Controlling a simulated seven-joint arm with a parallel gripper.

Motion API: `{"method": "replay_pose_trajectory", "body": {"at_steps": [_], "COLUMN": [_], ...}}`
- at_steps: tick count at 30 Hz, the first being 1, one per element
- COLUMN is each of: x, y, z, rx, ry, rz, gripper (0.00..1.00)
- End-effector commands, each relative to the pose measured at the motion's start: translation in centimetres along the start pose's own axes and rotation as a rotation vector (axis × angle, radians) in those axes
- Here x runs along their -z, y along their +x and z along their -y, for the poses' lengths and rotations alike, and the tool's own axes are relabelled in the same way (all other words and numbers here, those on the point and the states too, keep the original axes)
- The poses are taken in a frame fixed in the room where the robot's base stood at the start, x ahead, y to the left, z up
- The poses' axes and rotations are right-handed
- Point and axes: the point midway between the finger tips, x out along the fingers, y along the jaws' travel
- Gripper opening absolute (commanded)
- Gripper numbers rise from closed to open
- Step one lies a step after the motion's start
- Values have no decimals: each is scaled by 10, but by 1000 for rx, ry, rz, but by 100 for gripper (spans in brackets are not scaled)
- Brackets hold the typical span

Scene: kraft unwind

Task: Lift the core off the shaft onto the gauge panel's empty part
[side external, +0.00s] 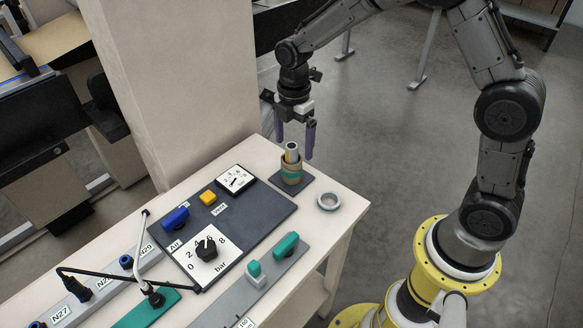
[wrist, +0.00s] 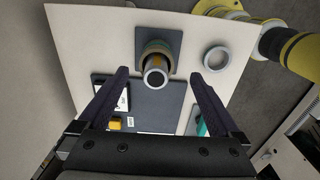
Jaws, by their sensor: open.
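The core (side external: 291,172) is a brown and green banded cylinder around an upright grey shaft (side external: 292,150) on a dark square base. In the wrist view the core (wrist: 155,48) shows beyond the shaft's round end (wrist: 155,77). My gripper (side external: 295,140) is open and empty, pointing down over the shaft, with its purple fingers to either side of the shaft top; contact cannot be told. The gauge panel (side external: 262,207) is a dark plate left of the base, bare on its right part, with a small dial, a large dial with a black knob, and blue and yellow parts.
A pale ring (side external: 328,201) lies on the table (side external: 345,213) right of the base, near the edge. A grey strip with green handles (side external: 286,246) runs along the panel's front. A beige pillar (side external: 190,80) rises behind.

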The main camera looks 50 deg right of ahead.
Motion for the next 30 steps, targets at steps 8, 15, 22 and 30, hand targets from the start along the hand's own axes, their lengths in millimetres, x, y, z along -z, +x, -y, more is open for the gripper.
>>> {"method": "replay_pose_trajectory", "body": {"at_steps": [8,15,22,30], "x": [0,1,3,3], "y": [38,58,88,93], "z": [0,-2,-5,-5], "rx": [1,3,2,-2], "ry": [1,1,1,1], "rz": [0,0,0,0], "gripper": [99,99,99,99]}}
